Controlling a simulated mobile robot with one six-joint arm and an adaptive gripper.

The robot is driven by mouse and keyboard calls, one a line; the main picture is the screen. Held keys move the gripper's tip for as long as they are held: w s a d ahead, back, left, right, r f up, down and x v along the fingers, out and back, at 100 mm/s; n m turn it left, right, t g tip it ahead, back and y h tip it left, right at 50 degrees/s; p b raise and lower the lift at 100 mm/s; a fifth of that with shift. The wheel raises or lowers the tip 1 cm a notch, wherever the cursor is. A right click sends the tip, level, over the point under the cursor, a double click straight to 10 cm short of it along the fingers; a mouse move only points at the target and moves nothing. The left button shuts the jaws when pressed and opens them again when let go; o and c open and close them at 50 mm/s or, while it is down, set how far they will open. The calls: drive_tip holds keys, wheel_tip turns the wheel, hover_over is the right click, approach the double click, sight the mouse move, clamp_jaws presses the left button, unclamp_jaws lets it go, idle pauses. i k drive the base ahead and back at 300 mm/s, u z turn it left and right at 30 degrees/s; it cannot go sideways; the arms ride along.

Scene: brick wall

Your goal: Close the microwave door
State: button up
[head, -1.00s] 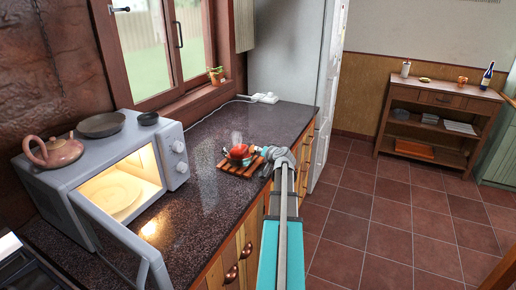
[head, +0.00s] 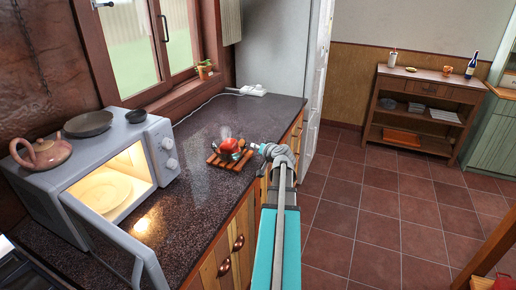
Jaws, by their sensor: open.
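The grey microwave (head: 140,140) stands on the dark counter at the left, lit inside, with a round plate (head: 98,192) in it. Its door (head: 112,240) is open and swings out toward the lower left of the view. My arm reaches forward from the bottom middle, and my gripper (head: 257,147) is at its far end, by the counter's front edge. It is small here and its fingers are hard to make out. It is close to the red item on the wooden trivet, well to the right of the microwave door. It appears empty.
A red pot-like item (head: 230,146) sits on a wooden trivet (head: 215,161). A teapot (head: 42,153), a dark plate (head: 88,123) and a small dark bowl (head: 136,116) rest on the microwave. Counter (head: 185,215) between door and trivet is clear. The tiled floor at right is open.

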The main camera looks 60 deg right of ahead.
sight(137, 266)
drive_tip(key=k, duration=1)
